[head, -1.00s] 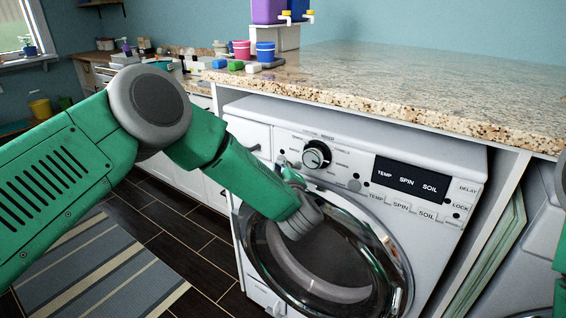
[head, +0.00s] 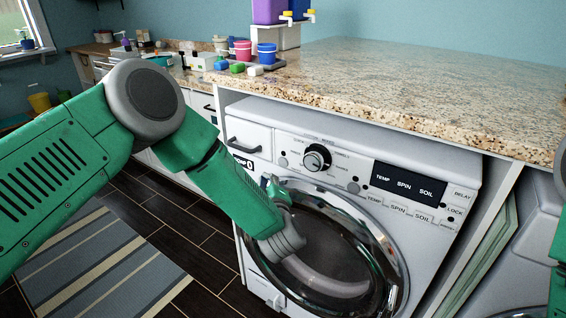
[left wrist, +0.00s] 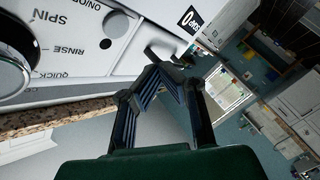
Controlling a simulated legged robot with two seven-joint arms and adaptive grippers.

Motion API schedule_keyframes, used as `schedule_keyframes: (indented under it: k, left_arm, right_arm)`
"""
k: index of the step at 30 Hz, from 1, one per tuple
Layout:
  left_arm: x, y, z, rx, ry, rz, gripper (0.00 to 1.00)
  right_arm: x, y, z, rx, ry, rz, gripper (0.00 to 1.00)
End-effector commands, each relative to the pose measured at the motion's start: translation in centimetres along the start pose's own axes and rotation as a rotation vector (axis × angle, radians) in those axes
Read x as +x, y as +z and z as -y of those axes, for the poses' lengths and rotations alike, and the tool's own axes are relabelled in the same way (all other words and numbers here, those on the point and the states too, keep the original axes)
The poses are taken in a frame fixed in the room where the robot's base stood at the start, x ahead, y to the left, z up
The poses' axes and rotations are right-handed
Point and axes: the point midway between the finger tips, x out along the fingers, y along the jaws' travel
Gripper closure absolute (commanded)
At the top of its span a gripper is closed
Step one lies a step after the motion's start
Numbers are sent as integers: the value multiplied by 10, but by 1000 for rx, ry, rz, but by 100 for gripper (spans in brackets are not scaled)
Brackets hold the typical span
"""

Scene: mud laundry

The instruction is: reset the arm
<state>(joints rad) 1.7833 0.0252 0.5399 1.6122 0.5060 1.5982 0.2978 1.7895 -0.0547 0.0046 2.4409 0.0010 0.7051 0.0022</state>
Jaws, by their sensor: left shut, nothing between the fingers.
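My left arm comes in from the left across the front of the white washing machine (head: 300,128). Its grey wrist joint is in front of the round door (head: 392,245). My left gripper (left wrist: 163,72) is shut and empty in the left wrist view, close to the machine's control panel (left wrist: 75,60) and a dark handle (left wrist: 165,52). In the head view the hand (head: 278,192) points up beside the panel, and its fingertips are hard to make out. Only a green piece of my right arm shows at the right edge; its gripper is out of view.
A granite countertop (head: 420,85) runs above the machine. Pink and blue cups (head: 266,52), small coloured blocks and detergent dispensers (head: 270,12) stand at its far left end. A second machine (head: 520,235) is at the right. A striped rug (head: 100,270) lies on the dark floor.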

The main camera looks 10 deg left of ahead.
Motion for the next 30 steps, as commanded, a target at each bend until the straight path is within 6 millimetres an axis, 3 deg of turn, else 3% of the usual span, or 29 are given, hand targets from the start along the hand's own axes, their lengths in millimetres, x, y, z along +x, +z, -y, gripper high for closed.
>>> schedule_keyframes:
  k: [5,8,10,14,18,21,25,30]
  left_arm:
    - [-16,19,21,91,8,111,100]
    - [-45,43,62,241,11,297,100]
    - [-75,58,101,370,4,457,100]
    - [-140,64,177,600,-31,751,100]
    - [-213,41,252,808,-96,1041,100]
    - [-262,13,293,924,-149,1222,100]
    - [-310,-22,326,1024,-210,1399,100]
    - [-341,-49,343,1078,-253,1513,100]
  right_arm:
    - [0,0,0,0,0,0,60]
    - [0,0,0,0,0,0,60]
    - [0,0,0,0,0,0,60]
    - [0,0,0,0,0,0,60]
    - [0,0,0,0,0,0,60]
    - [0,0,0,0,0,0,60]
    - [0,0,0,0,0,0,60]
    - [0,0,0,0,0,0,60]
